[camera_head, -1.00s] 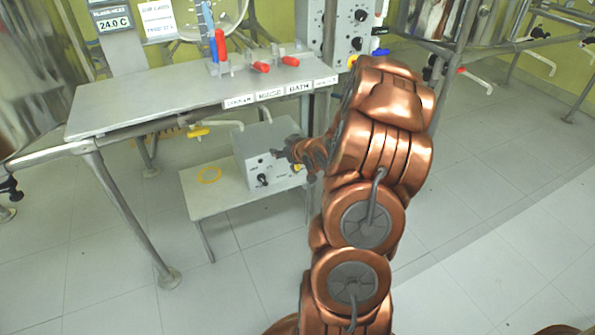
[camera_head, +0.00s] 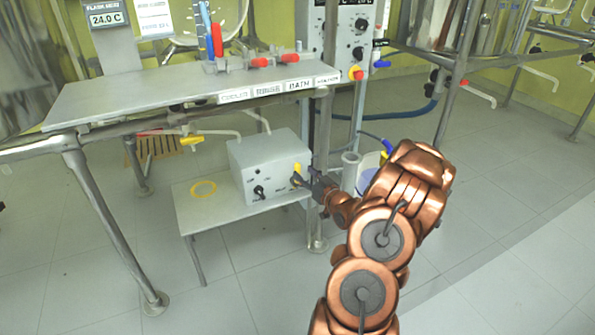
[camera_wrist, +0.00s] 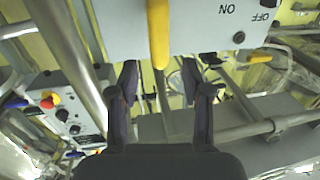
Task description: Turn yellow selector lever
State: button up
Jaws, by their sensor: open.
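The yellow selector lever (camera_head: 296,178) is on the right part of the front of a grey control box (camera_head: 272,162). In the wrist view the lever (camera_wrist: 158,32) hangs down from the top edge of the picture, next to upside-down ON and OFF marks. My gripper (camera_wrist: 160,78) is open. Its two dark fingertips are on either side of the lever's lower end in the picture, with a gap on both sides. In the head view my gripper (camera_head: 306,183) is right at the lever and partly hides it. I cannot tell how far apart they are in depth.
The box stands on a low white table (camera_head: 200,214) with a yellow ring (camera_head: 203,188). A black knob (camera_head: 259,190) is on the box's left front. Buckets stand right of the box.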

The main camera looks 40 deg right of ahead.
aim_at(299, 169)
jog(key=shift+w+d+b, duration=0.25)
jog(key=shift+w+b, duration=0.15)
jog(key=shift+w, duration=0.85)
jog(key=shift+w+d+b, duration=0.2)
jog(key=shift+w+b, duration=0.15)
jog(key=shift+w, duration=0.85)
grip_shut()
